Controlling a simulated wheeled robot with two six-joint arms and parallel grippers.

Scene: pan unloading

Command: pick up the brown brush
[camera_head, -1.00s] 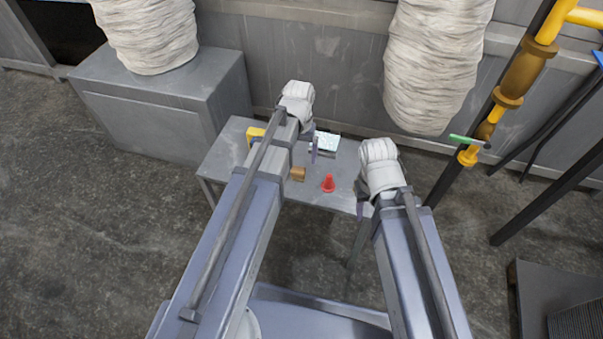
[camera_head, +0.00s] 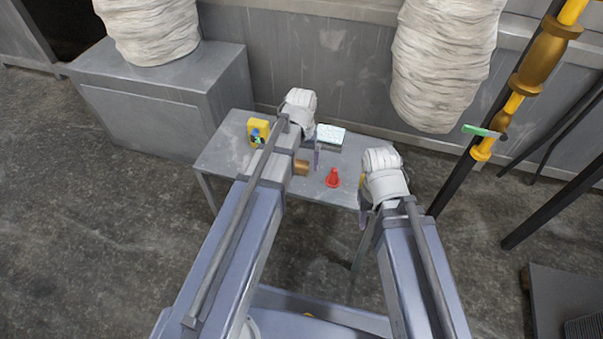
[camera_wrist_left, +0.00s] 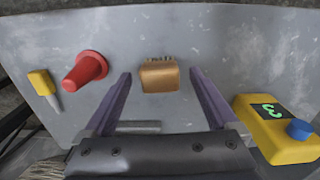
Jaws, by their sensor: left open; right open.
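The brown brush (camera_head: 301,168) is on the grey table, partly hidden by my left arm in the head view. In the left wrist view the brush (camera_wrist_left: 159,76) shows as a tan block with short dark bristles along its far edge. My left gripper (camera_wrist_left: 160,75) is open. Its two purple fingers appear on either side of the brush in that view, with visible gaps and no contact seen. In the head view one finger of the left gripper (camera_head: 317,156) shows. My right gripper (camera_head: 363,212) is at the table's right edge, mostly hidden by its own wrist.
A yellow device (camera_head: 258,131) with a blue knob (camera_wrist_left: 299,129) is at the table's left. A pale patterned block (camera_head: 331,135) lies behind. A yellow-handled tool (camera_wrist_left: 42,84) lies beyond the red cone.

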